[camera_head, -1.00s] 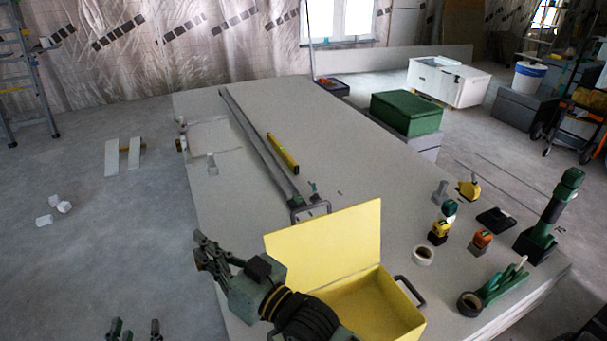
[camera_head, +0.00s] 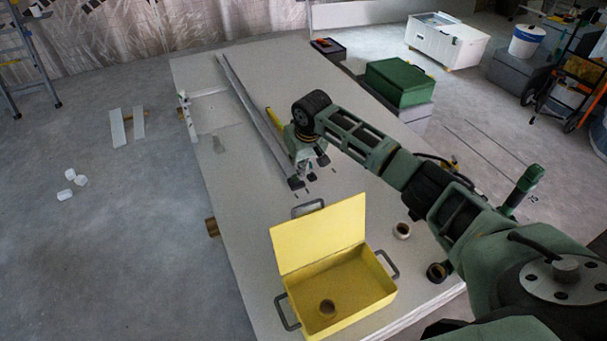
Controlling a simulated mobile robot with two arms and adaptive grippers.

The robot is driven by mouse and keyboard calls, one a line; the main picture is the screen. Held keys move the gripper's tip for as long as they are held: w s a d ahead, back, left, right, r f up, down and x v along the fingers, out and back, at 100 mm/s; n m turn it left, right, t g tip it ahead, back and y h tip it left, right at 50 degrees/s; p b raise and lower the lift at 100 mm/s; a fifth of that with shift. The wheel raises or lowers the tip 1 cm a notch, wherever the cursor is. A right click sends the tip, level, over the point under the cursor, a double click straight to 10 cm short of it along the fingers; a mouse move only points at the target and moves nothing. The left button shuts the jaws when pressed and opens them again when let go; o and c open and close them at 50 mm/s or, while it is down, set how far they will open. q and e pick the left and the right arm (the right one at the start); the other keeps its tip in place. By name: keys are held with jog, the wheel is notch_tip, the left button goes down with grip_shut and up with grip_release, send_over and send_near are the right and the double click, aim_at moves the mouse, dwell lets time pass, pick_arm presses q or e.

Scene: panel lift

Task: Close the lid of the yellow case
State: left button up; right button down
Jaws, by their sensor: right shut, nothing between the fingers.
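The yellow case (camera_head: 365,302) stands open near the front end of the long board-topped table. Its lid (camera_head: 322,232) stands up, leaning back a little, at the far side of the case. A dark handle (camera_head: 308,207) shows behind the lid's upper edge. My right arm reaches in from the right across the table. My right gripper (camera_head: 304,180) points down beyond the lid, shut and empty, apart from the case. My left gripper is not in view.
A yellow level (camera_head: 274,118) and a long metal rail (camera_head: 250,112) lie beyond the case. Tape rolls (camera_head: 402,230) (camera_head: 436,271) lie to its right. A green case (camera_head: 400,82) stands at the back right. My right arm hides part of the table's right side.

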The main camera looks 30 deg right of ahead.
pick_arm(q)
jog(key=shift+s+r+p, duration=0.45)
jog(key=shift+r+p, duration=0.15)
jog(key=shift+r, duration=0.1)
pick_arm(e)
notch_tip(320, 180, down, 9)
jog(key=s, duration=0.1)
jog(key=shift+s+d, duration=0.2)
jog(key=shift+d, duration=0.05)
